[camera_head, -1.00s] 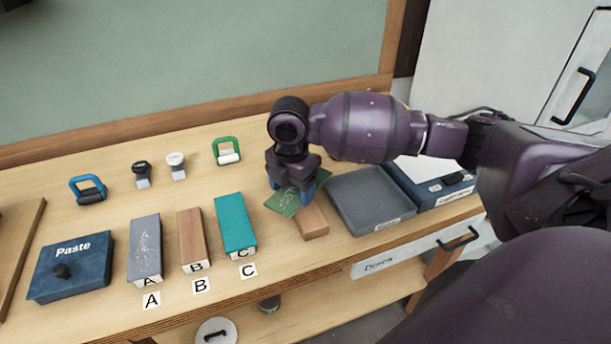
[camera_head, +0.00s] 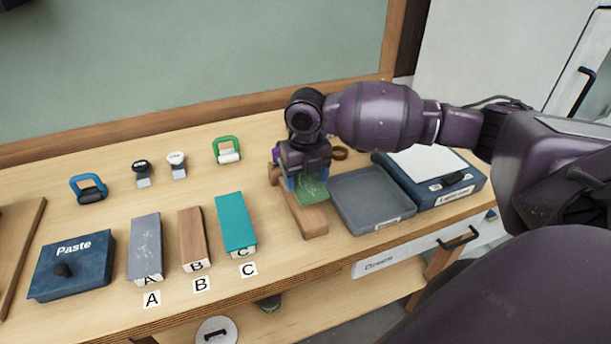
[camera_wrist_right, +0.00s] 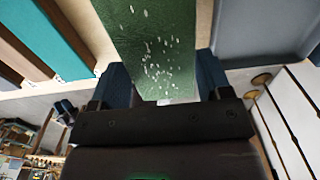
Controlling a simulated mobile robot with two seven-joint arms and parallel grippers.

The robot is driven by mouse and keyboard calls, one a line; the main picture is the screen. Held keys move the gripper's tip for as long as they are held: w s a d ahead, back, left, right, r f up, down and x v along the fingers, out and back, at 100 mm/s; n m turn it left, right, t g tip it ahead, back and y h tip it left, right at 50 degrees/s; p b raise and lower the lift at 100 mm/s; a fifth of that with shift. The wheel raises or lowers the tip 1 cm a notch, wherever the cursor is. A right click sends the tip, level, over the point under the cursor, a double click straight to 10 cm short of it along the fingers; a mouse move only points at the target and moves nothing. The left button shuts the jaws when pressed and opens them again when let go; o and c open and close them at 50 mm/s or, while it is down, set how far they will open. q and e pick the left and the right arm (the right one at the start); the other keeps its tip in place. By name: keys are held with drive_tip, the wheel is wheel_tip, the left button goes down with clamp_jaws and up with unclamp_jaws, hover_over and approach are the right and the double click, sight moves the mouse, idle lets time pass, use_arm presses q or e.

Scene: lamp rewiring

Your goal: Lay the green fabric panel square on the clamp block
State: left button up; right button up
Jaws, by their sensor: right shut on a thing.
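The green fabric panel (camera_head: 313,192) is in the jaws of my right gripper (camera_head: 307,182), over the wooden clamp block (camera_head: 309,221). The block's near end shows in front of the panel; my gripper covers much of its far part. In the right wrist view the panel (camera_wrist_right: 155,42), green with pale specks, runs out between the blue fingers of my right gripper (camera_wrist_right: 162,82). In that view it hides the block. In the head view the panel lies roughly along the block. I cannot tell whether it touches the block. My left gripper is not in view.
A grey tray (camera_head: 368,212) stands close right of the block, with a dark blue box (camera_head: 460,188) beyond it. The teal block C (camera_head: 235,222), brown block B (camera_head: 192,235) and grey block A (camera_head: 145,245) stand left. A green-handled tool (camera_head: 227,150) stands behind.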

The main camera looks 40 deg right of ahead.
drive_tip(key=shift+f+b, duration=1.75)
drive_tip(key=shift+f, duration=0.8)
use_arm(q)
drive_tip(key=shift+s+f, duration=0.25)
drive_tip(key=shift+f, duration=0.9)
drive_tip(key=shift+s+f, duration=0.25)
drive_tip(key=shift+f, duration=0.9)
use_arm(e)
drive_tip(key=shift+f, duration=0.55)
use_arm(q)
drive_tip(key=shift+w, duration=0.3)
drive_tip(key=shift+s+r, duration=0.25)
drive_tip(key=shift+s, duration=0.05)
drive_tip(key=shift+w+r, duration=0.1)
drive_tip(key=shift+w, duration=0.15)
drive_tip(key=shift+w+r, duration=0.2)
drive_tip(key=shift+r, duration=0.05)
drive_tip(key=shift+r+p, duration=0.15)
drive_tip(key=shift+p, duration=0.25)
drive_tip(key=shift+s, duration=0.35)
